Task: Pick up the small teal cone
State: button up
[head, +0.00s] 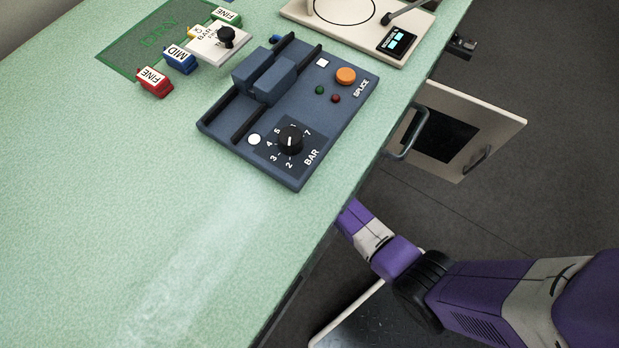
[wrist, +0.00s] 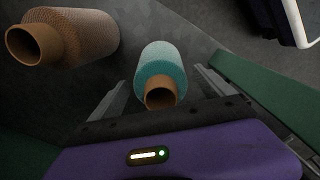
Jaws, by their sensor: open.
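In the wrist view a small teal cone (wrist: 161,68) of yarn on a brown tube lies with its open tube end toward me. My gripper (wrist: 158,88) is open, with one grey finger on each side of the teal cone. I cannot tell whether either finger touches it. In the head view neither the teal cone nor my gripper shows; my arm reaches down past the counter's right edge.
A larger brown cone (wrist: 72,40) lies left of the teal cone. In the head view the green counter (head: 110,190) holds a blue splice device (head: 318,108), labelled blocks and a scale-like unit (head: 345,22). An open cabinet door (head: 485,120) juts out at the right.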

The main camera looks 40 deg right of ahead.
jog(key=shift+f, duration=0.75)
jog(key=c, duration=2)
jog(key=shift+o, duration=0.2)
jog(key=shift+r, duration=0.1)
